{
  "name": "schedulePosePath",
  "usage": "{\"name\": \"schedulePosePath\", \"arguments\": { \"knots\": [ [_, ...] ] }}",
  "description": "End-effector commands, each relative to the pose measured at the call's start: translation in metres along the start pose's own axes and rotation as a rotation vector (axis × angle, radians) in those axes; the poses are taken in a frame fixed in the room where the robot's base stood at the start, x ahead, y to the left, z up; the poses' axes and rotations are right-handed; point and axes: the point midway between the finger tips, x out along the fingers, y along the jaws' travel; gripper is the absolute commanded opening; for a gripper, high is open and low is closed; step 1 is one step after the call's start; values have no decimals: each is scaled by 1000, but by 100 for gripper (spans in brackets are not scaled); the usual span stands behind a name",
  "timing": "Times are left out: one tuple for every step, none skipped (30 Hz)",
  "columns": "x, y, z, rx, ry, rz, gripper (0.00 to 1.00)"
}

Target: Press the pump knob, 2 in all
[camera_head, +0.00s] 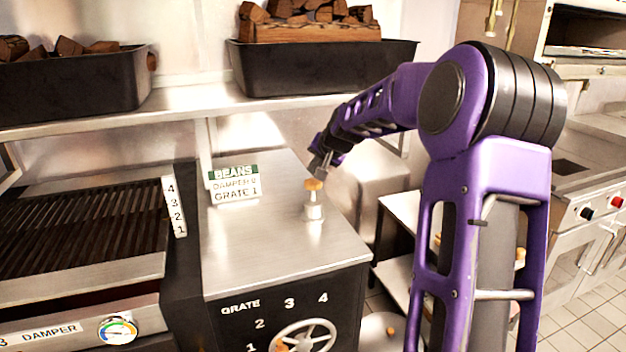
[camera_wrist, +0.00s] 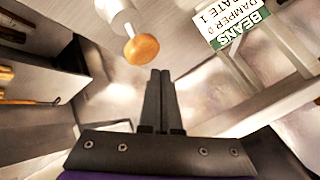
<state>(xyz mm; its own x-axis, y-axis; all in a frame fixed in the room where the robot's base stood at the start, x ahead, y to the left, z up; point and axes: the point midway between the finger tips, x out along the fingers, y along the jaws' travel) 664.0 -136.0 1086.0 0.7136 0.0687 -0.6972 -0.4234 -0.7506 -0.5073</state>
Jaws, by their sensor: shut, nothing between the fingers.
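The pump knob (camera_head: 313,185) is an orange-brown wooden cap on a pale metal stem and base (camera_head: 314,212). It stands upright on the steel counter top, near its right edge. In the wrist view the knob (camera_wrist: 142,49) shows at the upper middle, ahead and left of my fingertips. My gripper (camera_head: 321,168) is just above and slightly right of the knob in the head view. Its two dark fingers (camera_wrist: 160,74) are together with nothing between them. A gap shows between fingertips and knob in the wrist view.
A sign reading BEANS, DAMPER 0, GRATE 1 (camera_head: 233,184) stands left of the knob. A grill (camera_head: 85,235) lies further left. A shelf (camera_head: 190,101) with black bins of wood runs above the counter. A spoked wheel (camera_head: 304,338) is on the front below.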

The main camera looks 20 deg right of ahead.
Motion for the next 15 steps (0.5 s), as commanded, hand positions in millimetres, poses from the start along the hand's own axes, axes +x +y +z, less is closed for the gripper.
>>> {"name": "schedulePosePath", "arguments": {
  "knots": [
    [-6,-4,-4,-1,1,-1,0],
    [-8,-6,-6,-1,1,-1,0],
    [-11,-8,-8,0,1,-1,0],
    [-13,-10,-10,0,1,-1,0],
    [-15,-11,-11,0,1,-1,0],
    [-18,-13,-13,0,2,-1,0],
    [-20,-15,-15,0,2,0,0],
    [-22,-16,-16,-1,2,0,0],
    [-25,-18,-18,-1,1,0,0],
    [-27,-20,-20,-1,1,0,0],
    [-28,-21,-21,-1,1,0,0],
    [-30,-22,-22,-1,0,0,0],
    [-31,-23,-22,-1,0,0,0],
    [-32,-23,-23,-1,0,0,0],
    [-32,-24,-23,-1,0,0,0]
  ]
}}
